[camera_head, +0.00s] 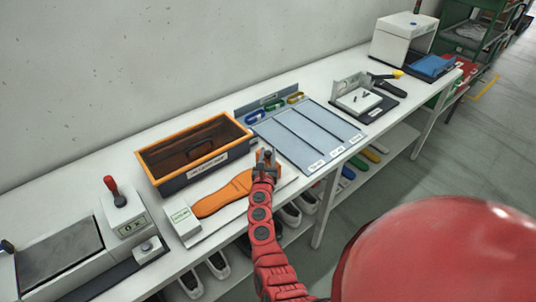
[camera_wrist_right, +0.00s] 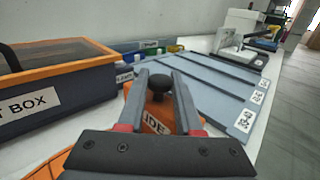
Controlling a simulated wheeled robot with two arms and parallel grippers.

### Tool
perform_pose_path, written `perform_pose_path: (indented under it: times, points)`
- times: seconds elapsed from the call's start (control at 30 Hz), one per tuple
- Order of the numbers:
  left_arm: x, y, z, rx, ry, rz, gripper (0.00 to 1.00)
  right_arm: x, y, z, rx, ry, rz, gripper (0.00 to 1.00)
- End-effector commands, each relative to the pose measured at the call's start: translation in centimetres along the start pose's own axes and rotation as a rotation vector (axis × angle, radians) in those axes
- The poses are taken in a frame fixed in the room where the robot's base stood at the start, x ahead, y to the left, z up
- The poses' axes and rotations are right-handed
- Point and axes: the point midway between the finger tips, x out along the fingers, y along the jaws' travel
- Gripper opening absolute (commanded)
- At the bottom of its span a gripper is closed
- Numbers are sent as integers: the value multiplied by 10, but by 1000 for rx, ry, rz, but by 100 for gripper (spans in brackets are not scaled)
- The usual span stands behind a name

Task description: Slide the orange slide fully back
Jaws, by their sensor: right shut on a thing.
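The orange slide (camera_wrist_right: 150,122) is a flat orange piece with a dark round knob (camera_wrist_right: 159,82) on top and lettering of which "IDE" shows. In the head view the slide (camera_head: 277,166) lies at the right end of a pale base plate, largely covered by my gripper. My right gripper (camera_head: 264,156) is shut on the knob, with one finger on each side of it in the wrist view (camera_wrist_right: 160,92). An orange sole-shaped piece (camera_head: 222,194) lies on the plate left of the slide. My left gripper is not in view.
An orange-rimmed box (camera_head: 150,157) with a dark lid stands behind the plate. A grey-blue panel with dividers (camera_head: 298,137) lies to the right, close to my gripper. A small labelled block (camera_head: 184,219) and a red-handled device (camera_head: 124,212) stand left. Shoes sit on the shelf below.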

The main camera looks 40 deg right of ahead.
Motion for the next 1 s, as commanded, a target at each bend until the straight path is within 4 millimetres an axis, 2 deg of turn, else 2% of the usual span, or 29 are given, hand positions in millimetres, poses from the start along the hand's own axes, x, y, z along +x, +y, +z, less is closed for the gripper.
perform_pose_path:
  times: [0.43, 0.7, 0.83, 1.0]
  points:
    - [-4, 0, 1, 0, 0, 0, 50, 2, -3, -2, 2, 0, -2, 0]
    - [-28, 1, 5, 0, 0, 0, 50, 25, -28, -3, 3, -2, -7, 0]
    - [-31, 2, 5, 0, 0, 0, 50, 35, -36, 0, 1, -2, -4, 0]
    - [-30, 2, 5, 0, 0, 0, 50, 37, -37, 2, -1, -3, -1, 0]
